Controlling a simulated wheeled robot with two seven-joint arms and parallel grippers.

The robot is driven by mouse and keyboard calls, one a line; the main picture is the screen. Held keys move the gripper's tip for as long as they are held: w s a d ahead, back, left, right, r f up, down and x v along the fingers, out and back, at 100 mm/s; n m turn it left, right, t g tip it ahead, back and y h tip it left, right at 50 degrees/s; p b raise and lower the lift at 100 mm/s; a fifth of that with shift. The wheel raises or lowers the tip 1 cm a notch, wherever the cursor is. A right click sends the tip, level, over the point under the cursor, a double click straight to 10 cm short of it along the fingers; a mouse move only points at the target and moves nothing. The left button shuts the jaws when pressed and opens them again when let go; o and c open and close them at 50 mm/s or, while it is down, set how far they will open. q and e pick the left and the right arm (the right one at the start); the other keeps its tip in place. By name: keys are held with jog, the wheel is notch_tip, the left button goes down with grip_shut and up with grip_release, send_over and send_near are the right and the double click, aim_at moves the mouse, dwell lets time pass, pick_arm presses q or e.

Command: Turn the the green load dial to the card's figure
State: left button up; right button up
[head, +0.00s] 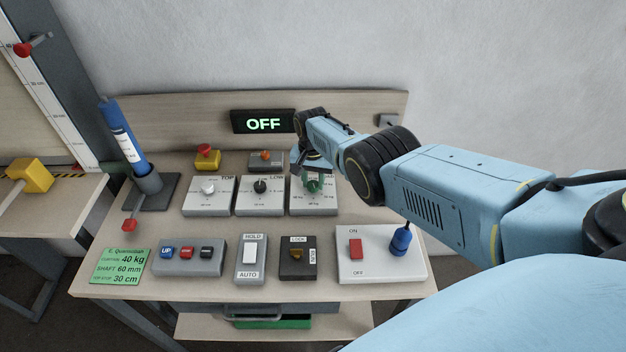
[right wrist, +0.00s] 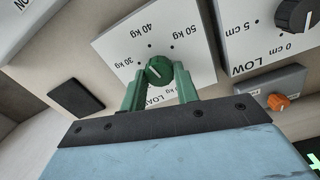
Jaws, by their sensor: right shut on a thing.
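The green load dial (head: 314,185) sits on the rightmost of three white plates in the middle of the table. It shows closer in the right wrist view (right wrist: 158,69), with 40 kg and 50 kg marks around it. Its white pointer line slants to the upper left there; the exact mark is hard to tell. My right gripper (head: 311,181) is shut on the dial, its green fingers on either side (right wrist: 159,76). The green card (head: 118,266) at the table's front left reads curtain 40 kg, shaft 60 mm and 30 cm. My left gripper is out of view.
Two other dial plates, TOP (head: 209,196) and LOW (head: 260,197), stand to the left. A button box (head: 188,257), a HOLD/AUTO switch (head: 251,256) and an ON/OFF panel (head: 381,254) stand in front. A black display (head: 263,121) reads OFF.

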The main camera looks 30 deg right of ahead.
aim_at(313, 183)
jog(key=shift+m, duration=1.2)
jog(key=o, duration=1)
jog(key=shift+c, duration=0.2)
notch_tip(313, 183, up, 8)
jog(key=p, duration=0.6)
jog(key=shift+r, duration=0.15)
jog(key=shift+w+r, duration=0.1)
jog(key=shift+r, duration=2.45)
